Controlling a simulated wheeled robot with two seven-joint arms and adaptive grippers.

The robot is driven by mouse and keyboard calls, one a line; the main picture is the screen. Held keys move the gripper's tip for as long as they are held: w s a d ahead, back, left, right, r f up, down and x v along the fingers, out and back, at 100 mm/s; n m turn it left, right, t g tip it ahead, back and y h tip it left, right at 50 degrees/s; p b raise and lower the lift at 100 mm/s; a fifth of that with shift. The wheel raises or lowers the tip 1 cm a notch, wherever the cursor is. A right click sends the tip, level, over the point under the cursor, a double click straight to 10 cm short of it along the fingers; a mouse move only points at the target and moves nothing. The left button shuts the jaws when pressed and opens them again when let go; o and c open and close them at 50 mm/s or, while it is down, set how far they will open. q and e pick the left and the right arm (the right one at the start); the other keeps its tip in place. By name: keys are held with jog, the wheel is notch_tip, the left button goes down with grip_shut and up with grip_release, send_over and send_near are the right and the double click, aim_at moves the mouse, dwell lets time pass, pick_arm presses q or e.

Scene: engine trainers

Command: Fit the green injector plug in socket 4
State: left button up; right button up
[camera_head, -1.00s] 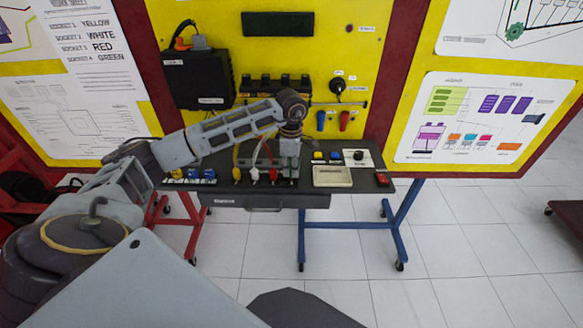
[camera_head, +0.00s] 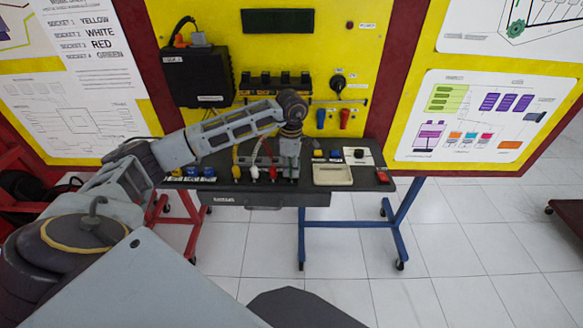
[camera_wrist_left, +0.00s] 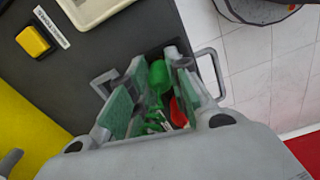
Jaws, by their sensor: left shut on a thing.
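My left gripper (camera_head: 289,172) reaches down over the dark bench, at the right end of a row of plugs. In the left wrist view the green injector plug (camera_wrist_left: 158,76) sits between the two fingers, and my gripper (camera_wrist_left: 154,92) is shut on it. More green shows lower between the fingers. In the head view the gripper hides the plug and the spot under it, so I cannot tell whether it is seated. Left of the gripper are the yellow plug (camera_head: 236,172), white plug (camera_head: 254,173) and red plug (camera_head: 272,173). The red plug (camera_wrist_left: 178,112) also shows behind a finger.
A cream tray (camera_head: 316,182) lies just right of my gripper on the bench (camera_head: 365,184). A yellow panel (camera_head: 300,48) rises behind. A poster (camera_head: 90,45) pairs socket 4 with green.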

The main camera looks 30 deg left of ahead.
pick_arm(q)
jog(key=shift+f, duration=0.1)
pick_arm(e)
jog(key=shift+w, duration=0.2)
pick_arm(q)
jog(key=shift+f, duration=0.1)
pick_arm(e)
jog(key=shift+w+f, duration=0.1)
jog(key=shift+w, duration=0.4)
